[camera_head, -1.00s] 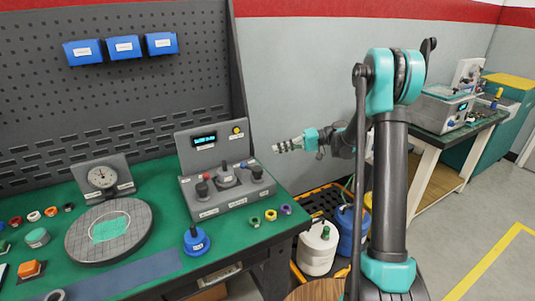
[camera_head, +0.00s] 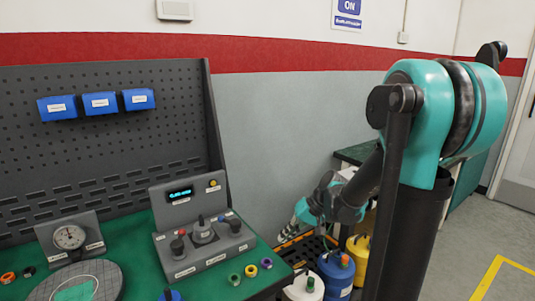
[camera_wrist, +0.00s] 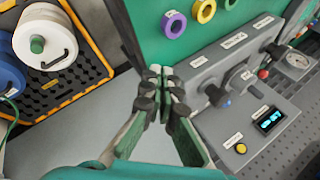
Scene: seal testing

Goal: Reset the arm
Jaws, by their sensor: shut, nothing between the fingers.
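My arm, teal and dark grey, fills the right of the head view, its upper part raised and its forearm reaching down and left. My gripper (camera_head: 285,237) is low, past the right edge of the green-topped bench (camera_head: 140,250), with its fingers pointing down and left. In the wrist view my gripper (camera_wrist: 160,72) has its fingertips together with nothing held between them. A grey control box (camera_head: 205,262) with a lit display stands on the bench, left of the gripper. It also shows in the wrist view (camera_wrist: 228,118), right of the fingers.
Several coloured rings, one purple (camera_head: 266,262), lie at the bench's right edge. A dial gauge (camera_head: 69,237) stands at left. Floor at right is open.

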